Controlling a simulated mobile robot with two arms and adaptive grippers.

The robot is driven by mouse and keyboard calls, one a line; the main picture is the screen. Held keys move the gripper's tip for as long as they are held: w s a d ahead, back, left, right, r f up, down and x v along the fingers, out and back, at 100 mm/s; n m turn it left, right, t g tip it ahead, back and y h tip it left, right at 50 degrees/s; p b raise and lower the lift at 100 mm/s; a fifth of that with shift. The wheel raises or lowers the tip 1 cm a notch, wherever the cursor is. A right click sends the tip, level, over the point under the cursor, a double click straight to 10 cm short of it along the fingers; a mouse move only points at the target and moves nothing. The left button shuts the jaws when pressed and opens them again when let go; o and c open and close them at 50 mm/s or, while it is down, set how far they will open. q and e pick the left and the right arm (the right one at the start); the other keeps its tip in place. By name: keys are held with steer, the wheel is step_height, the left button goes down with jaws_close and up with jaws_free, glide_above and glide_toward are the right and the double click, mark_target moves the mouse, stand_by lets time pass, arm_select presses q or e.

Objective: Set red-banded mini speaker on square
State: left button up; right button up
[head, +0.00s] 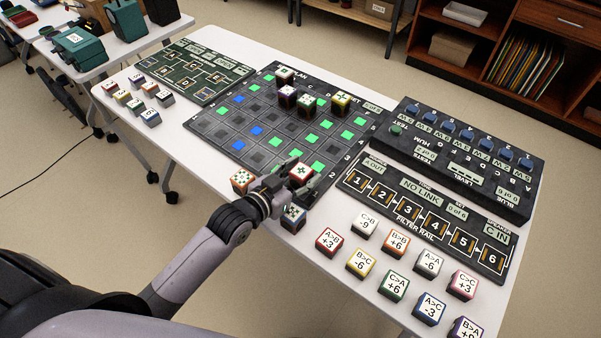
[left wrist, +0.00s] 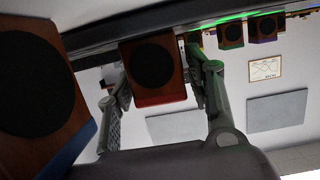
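The red-banded mini speaker (head: 301,173) is a small wooden cube with a white, red-edged top. In the head view it is at the near edge of the dark plan board (head: 203,127), which has grey, green and blue squares. My left gripper (head: 297,172) has a finger on each side of it. My right gripper is not in view.
An orange-edged speaker (head: 242,180) and a blue-banded speaker (head: 293,217) stand close beside my left gripper. Several speakers, including a yellow-edged one (head: 341,101), stand at the board's far side. A filter rail (head: 425,215) and labelled cubes (head: 396,243) lie to the right.

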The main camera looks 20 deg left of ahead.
arm_select(q)
steer(key=shift+o, duration=0.6)
steer(key=shift+s+f, duration=0.3)
steer(key=shift+f, duration=0.55)
steer(key=shift+d+r, duration=0.1)
steer(key=shift+r, duration=0.4)
steer(key=v, duration=0.8)
steer(key=r+v, duration=0.1)
steer(key=v, duration=0.2)
steer(key=shift+s+a+r, duration=0.15)
steer(key=shift+a+r, duration=0.05)
